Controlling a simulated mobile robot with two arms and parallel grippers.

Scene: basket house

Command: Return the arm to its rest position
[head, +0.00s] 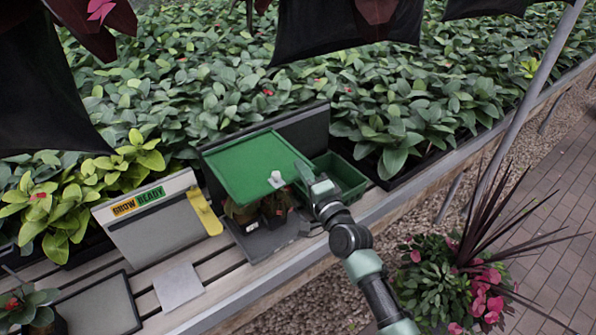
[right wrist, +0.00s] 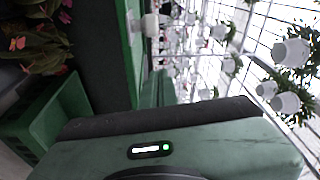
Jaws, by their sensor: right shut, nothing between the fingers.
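My right arm comes in from the lower right of the head view. Its gripper (head: 305,174) is shut and empty, beside the right edge of a green lid (head: 245,165) with a white knob (head: 277,179). The lid is tilted over a dark box with small potted plants (head: 277,206) inside. The knob also shows in the right wrist view (right wrist: 150,25), apart from the gripper body at the bottom. My left gripper is not in view.
A green tray (head: 343,177) sits right behind my gripper. A grey "GROW READY" panel (head: 158,222) with a yellow tool (head: 204,211) stands to the left on the slatted bench. Leafy plants fill the back; a flowering pot plant (head: 440,285) is at lower right.

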